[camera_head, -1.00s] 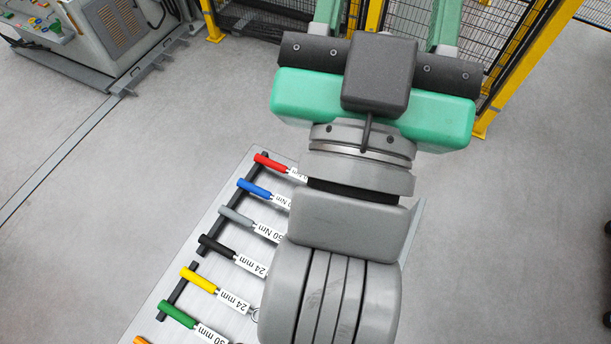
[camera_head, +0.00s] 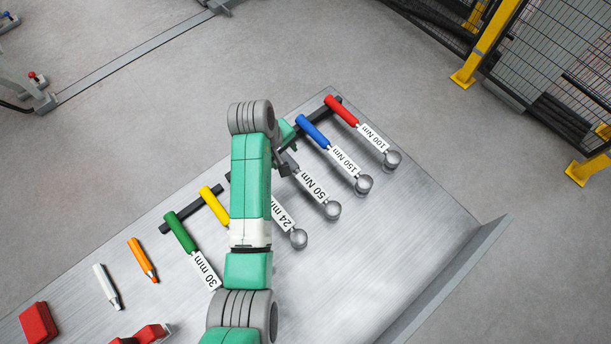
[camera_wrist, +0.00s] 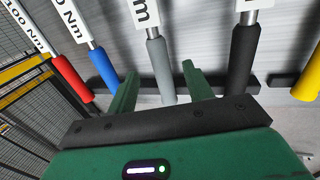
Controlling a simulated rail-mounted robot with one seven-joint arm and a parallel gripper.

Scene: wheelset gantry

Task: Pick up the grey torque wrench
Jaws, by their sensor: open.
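The grey torque wrench (camera_head: 314,186) lies in the row on the metal table, with a white label reading "50 Nm" and a round steel head. My arm and gripper partly hide its grey handle in the head view. In the wrist view the grey handle (camera_wrist: 160,68) shows between my two green fingers. My gripper (camera_wrist: 160,82) is open, one finger on each side of the handle, with gaps to both. I cannot tell how far above the handle the fingertips are.
The blue wrench (camera_head: 336,152) and red wrench (camera_head: 362,128) lie on one side; the black wrench (camera_wrist: 242,62) and yellow wrench (camera_head: 213,204) on the other. A dark rack bar (camera_head: 182,217) runs under the handles. Orange (camera_head: 142,260) and white (camera_head: 106,287) markers lie lower left.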

